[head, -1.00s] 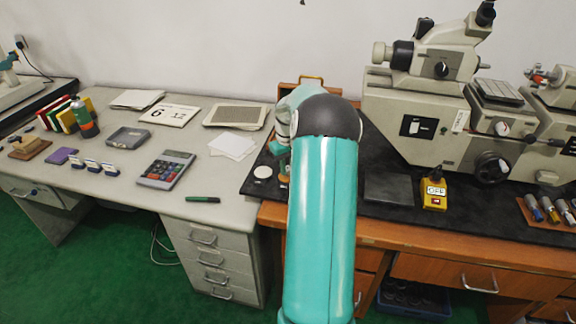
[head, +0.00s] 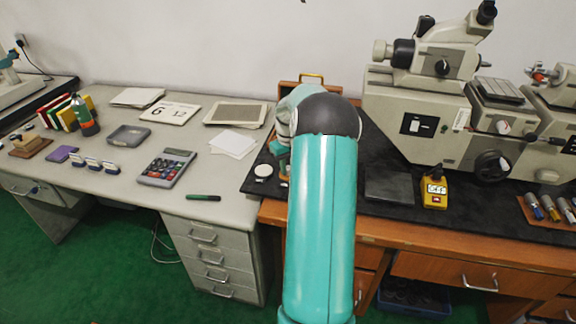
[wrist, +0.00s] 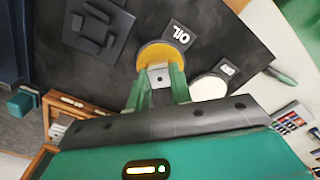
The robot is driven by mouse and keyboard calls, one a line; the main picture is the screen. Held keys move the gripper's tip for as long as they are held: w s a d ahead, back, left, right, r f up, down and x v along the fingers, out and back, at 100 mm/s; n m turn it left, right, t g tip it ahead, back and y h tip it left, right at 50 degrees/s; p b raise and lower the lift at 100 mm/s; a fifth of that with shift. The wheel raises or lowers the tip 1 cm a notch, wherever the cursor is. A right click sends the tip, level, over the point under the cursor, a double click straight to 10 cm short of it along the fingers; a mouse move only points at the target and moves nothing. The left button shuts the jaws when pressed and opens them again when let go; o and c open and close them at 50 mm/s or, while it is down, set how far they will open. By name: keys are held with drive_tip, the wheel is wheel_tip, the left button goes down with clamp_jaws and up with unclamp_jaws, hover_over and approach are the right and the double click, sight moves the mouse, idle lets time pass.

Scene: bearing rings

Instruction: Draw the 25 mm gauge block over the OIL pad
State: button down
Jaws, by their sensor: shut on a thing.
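The OIL pad is a round amber pad (wrist: 150,52) in a dark holder, with a white "OIL" label (wrist: 182,35) beside it, in the wrist view. My gripper (wrist: 160,80) has its green fingers shut on a small grey metal block, the gauge block (wrist: 160,75). The block overlaps the near part of the amber pad in this view. I cannot tell whether it touches the pad. No size marking on the block is readable. In the head view my arm hides the block and the OIL pad.
A white round pad (wrist: 209,88) lies right of the fingers in the wrist view; it also shows in the head view (head: 263,171). A dark slotted holder (wrist: 98,27) is at upper left, and a wooden box (wrist: 50,120) at lower left. A yellow device (head: 434,190) stands on the black mat.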

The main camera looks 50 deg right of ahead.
drive_tip(key=shift+f, duration=0.15)
drive_tip(key=shift+w+d, duration=0.25)
drive_tip(key=shift+d, duration=0.3)
idle(0.3)
drive_tip(key=shift+a, duration=0.15)
idle(0.4)
drive_tip(key=shift+s+a+f, duration=0.1)
drive_tip(key=shift+s+a, duration=0.15)
drive_tip(key=shift+a, duration=0.25)
drive_tip(key=shift+s+a, duration=0.25)
drive_tip(key=shift+a, duration=0.2)
drive_tip(key=shift+w+d, duration=0.1)
drive_tip(key=shift+d, duration=0.05)
drive_tip(key=shift+w+d, duration=0.2)
drive_tip(key=shift+d, duration=0.3)
drive_tip(key=shift+w+d, duration=0.2)
drive_tip(key=shift+d, duration=0.25)
drive_tip(key=shift+s+a, duration=0.25)
drive_tip(key=shift+a, duration=0.3)
